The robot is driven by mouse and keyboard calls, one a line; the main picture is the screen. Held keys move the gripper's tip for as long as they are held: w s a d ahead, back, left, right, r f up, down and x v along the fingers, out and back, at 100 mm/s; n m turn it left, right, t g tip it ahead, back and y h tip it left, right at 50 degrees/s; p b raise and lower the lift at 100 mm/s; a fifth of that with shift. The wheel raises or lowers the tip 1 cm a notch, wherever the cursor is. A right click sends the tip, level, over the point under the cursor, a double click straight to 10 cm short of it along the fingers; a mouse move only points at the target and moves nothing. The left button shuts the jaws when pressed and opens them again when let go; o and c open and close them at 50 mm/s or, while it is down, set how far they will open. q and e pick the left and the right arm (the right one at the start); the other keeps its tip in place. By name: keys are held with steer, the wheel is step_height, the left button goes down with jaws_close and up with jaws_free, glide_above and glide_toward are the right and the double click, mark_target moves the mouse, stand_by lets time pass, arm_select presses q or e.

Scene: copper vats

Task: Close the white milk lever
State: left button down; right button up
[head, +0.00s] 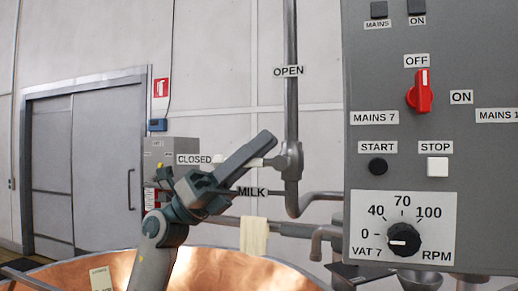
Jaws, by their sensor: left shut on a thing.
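The white milk lever (274,161) sits on a grey valve (291,160) on the vertical pipe. It lies about level, pointing left from the valve towards the CLOSED label (194,160). My left gripper (262,146) reaches up from below and is shut on the lever, its long finger crossing in front and hiding the middle part. The OPEN label (288,71) is higher on the pipe, and the MILK label (252,192) is below the lever. My right gripper is not in view.
A grey control panel (440,130) with a red switch (420,92) and a black dial (404,239) fills the right. A copper vat (225,268) lies below my left arm. Pipes run below the valve. A grey door (86,165) is at the back left.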

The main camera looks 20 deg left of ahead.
arm_select(q)
steer(key=c, duration=1.7)
jaws_free()
steer(key=shift+f, duration=0.1)
steer(key=shift+c, duration=0.2)
steer(key=shift+a+f, duration=0.1)
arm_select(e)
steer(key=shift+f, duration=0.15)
